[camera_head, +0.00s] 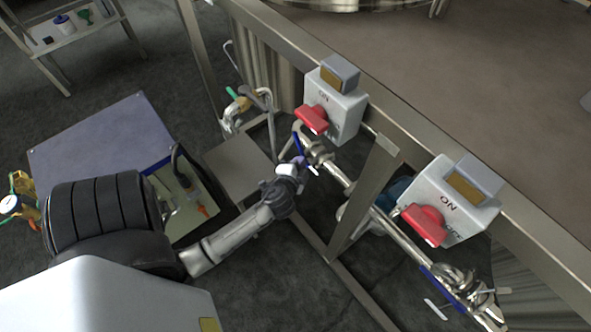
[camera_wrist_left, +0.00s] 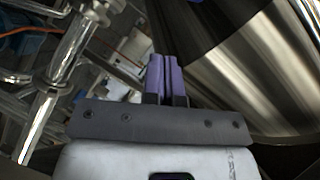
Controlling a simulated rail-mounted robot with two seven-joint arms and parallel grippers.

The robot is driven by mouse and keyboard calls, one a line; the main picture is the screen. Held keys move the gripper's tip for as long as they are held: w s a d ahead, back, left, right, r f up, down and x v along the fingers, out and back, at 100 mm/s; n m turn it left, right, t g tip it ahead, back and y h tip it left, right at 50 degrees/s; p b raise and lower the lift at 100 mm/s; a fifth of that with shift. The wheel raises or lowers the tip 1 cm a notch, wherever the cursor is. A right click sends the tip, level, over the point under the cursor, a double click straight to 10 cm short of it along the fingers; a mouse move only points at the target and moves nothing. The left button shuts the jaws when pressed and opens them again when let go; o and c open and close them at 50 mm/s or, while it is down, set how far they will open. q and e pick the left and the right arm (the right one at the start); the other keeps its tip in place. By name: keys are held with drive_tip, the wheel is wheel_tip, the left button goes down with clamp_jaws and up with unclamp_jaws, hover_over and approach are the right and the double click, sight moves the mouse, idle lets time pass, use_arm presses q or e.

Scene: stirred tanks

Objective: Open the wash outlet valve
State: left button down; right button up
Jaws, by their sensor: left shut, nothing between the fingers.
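Two pipe valves with blue handles show in the head view. One blue handle (camera_head: 298,143) is on the upper pipe, below the upper switch box. The other blue handle (camera_head: 437,279) is on the lower right pipe. No label shows which is the wash outlet valve. My left gripper (camera_head: 300,162) is at the lower end of the upper blue handle; I cannot tell whether they touch. In the left wrist view its purple fingers (camera_wrist_left: 167,76) are together with nothing between them, and no blue handle is clear there. My right gripper is not in view.
Two grey switch boxes with red knobs, an upper one (camera_head: 346,108) and a lower one (camera_head: 452,190), sit on the metal frame. A diagonal frame post (camera_head: 366,193) stands between the valves. A shiny curved tank wall (camera_wrist_left: 245,75) is close at right in the wrist view.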

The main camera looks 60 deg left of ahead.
sight(301, 150)
use_arm(q)
drive_tip(key=w+a+f+b, duration=0.1)
drive_tip(key=a, duration=0.1)
drive_tip(key=w+a+f+b, duration=0.1)
drive_tip(key=a, duration=0.1)
drive_tip(key=w+a+f+b, duration=0.1)
drive_tip(key=shift+w+a, duration=0.4)
drive_tip(key=shift+a+f+b, duration=0.15)
drive_tip(key=shift+a+b, duration=0.25)
drive_tip(key=shift+a, duration=0.1)
